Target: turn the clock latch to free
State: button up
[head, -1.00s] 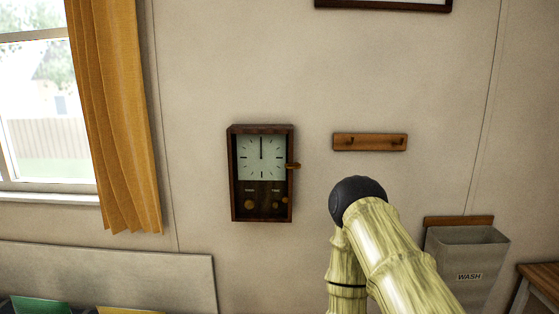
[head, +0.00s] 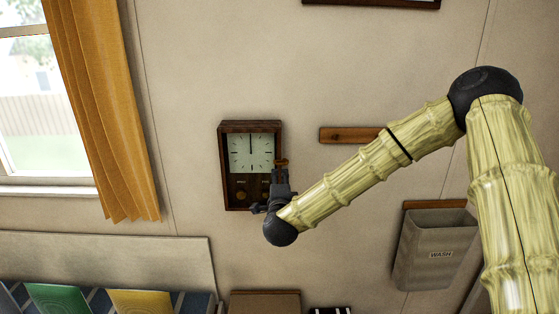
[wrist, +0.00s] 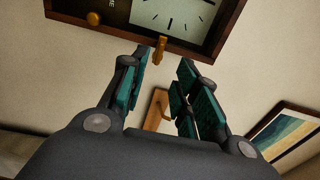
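A dark wooden wall clock (head: 250,127) hangs on the wall with a pale dial. Its latch (head: 281,162), a small orange-brown tab, is at the clock's right side, just above my gripper (head: 281,172). In the wrist view the latch (wrist: 159,50) projects from the clock's case edge (wrist: 190,50). My gripper (wrist: 166,58) is open there, with one teal-padded finger on each side of the latch. It looks nearer the left finger; I cannot tell whether they touch. My gripper and wrist cover the clock's lower right corner in the head view.
A wooden peg rail (head: 345,134) is on the wall to the right, partly behind my arm. A grey WASH bin (head: 432,255) hangs lower right. A yellow curtain (head: 100,110) and window are left. Cubbies with coloured items (head: 140,302) are below. A framed picture (wrist: 292,138) shows in the wrist view.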

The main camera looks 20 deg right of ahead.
aim_at(279, 164)
jog(key=p+x, duration=0.5)
jog(key=x, duration=0.4)
jog(key=shift+x, duration=0.8)
jog(key=shift+f, duration=0.1)
grip_shut()
